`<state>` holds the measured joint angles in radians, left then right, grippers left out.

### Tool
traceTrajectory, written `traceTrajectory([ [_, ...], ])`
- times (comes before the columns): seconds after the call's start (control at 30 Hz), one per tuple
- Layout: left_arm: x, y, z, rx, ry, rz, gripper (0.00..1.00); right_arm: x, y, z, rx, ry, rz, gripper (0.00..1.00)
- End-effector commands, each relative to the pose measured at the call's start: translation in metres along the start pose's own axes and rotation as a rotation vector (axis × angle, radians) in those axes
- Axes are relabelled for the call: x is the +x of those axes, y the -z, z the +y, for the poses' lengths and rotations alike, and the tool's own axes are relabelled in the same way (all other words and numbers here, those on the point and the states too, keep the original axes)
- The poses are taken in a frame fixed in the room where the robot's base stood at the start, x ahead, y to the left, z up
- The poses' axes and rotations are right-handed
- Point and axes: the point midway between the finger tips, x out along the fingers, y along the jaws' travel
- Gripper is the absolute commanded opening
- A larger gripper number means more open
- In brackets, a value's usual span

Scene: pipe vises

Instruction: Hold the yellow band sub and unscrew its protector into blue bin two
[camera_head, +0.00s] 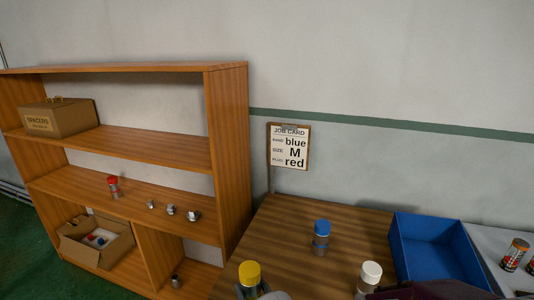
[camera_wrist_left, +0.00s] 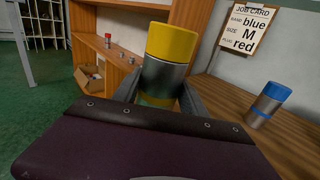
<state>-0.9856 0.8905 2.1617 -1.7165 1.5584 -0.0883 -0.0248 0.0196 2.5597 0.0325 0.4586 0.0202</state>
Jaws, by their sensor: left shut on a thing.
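The yellow band sub is a grey metal cylinder with a yellow protector (camera_head: 249,272) on its upper end, at the bottom edge of the head view. In the left wrist view it stands near upright, with the yellow protector (camera_wrist_left: 172,42) above the grey body (camera_wrist_left: 162,80) and a yellow band low down. My left gripper (camera_wrist_left: 157,98) is shut on the lower body, a finger on each side; the protector is above the fingers. A blue bin (camera_head: 402,250) stands on the bench at right; no number shows on it. My right gripper is not identifiable in either view.
A blue-capped cylinder (camera_head: 321,238) and a white-capped cylinder (camera_head: 371,274) stand on the wooden bench (camera_head: 283,232). A job card (camera_head: 289,146) reads blue, M, red. A wooden shelf (camera_head: 227,150) at left holds boxes and small parts.

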Motion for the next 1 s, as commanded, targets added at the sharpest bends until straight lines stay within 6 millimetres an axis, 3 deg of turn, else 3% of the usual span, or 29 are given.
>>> traceTrajectory([
  [0.4,0.002,0.077,0.116,0.007,-0.33,-0.003,0.0,0.0,0.0,0.0,0.0,0.0,0.0,0.36],
  [0.53,0.002,0.096,0.144,0.005,-0.414,-0.002,0.0,0.0,0.0,0.0,0.0,0.0,0.0,0.36],
  [0.67,0.002,0.109,0.163,0.003,-0.469,-0.003,0.0,0.0,0.0,0.0,0.0,0.0,0.0,0.36],
  [0.8,0.002,0.091,0.161,0.0,-0.463,-0.003,0.0,-0.016,0.002,0.0,0.0,0.0,0.0,0.36],
  [1.0,0.002,0.088,0.16,0.0,-0.462,-0.002,0.0,-0.019,0.002,0.0,0.0,0.0,0.0,0.36],
])
